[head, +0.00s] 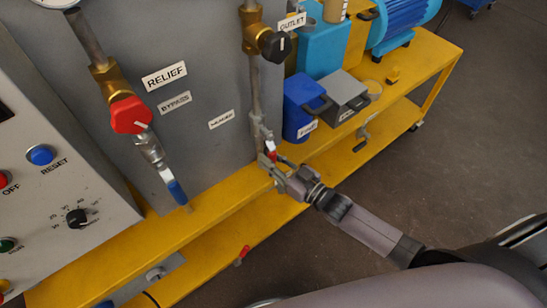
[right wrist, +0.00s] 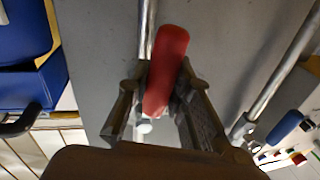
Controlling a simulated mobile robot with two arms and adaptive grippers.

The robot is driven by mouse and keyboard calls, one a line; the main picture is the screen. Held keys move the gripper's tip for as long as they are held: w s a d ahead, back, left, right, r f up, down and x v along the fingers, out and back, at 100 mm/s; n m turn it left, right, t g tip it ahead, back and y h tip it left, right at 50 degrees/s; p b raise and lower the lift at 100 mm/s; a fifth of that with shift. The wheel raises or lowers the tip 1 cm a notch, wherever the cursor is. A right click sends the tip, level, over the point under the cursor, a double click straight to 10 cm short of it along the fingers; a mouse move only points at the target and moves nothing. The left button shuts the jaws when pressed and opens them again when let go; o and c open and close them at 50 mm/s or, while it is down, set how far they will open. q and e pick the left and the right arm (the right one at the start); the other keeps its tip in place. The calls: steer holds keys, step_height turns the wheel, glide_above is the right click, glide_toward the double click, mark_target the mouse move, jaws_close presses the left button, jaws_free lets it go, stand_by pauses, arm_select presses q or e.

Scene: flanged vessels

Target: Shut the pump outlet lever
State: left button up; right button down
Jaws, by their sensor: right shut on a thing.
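A red-handled lever (head: 272,156) sits on the lower part of the thin vertical pipe, below the OUTLET sign (head: 292,22). In the right wrist view the red handle (right wrist: 168,62) lies slightly tilted between my fingers, in front of the pipe. My right gripper (head: 268,168) is at this lever, and in the right wrist view its fingers (right wrist: 163,100) are shut on the handle. The gripper hides part of the lever in the head view. My left gripper is in neither view.
A blue-handled lever (head: 177,191) hangs below the red RELIEF knob (head: 131,115). Another red lever (head: 242,255) is low by the yellow frame (head: 216,208). A blue box (head: 297,106) stands right of the pipe. Open floor (head: 465,175) lies to the right.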

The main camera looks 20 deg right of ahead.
steer(key=s+a+r+m+t+h+p, duration=0.1)
steer(key=a+r+m, duration=0.2)
steer(key=m, duration=0.6)
steer(key=s+a+r+m+t+h+p, duration=0.1)
steer(key=a+r+m+t, duration=0.1)
steer(key=m, duration=0.8)
steer(key=shift+s+a+r, duration=0.2)
steer(key=shift+a+r, duration=0.55)
steer(key=shift+r, duration=0.6)
steer(key=c, duration=1.4)
jaws_free()
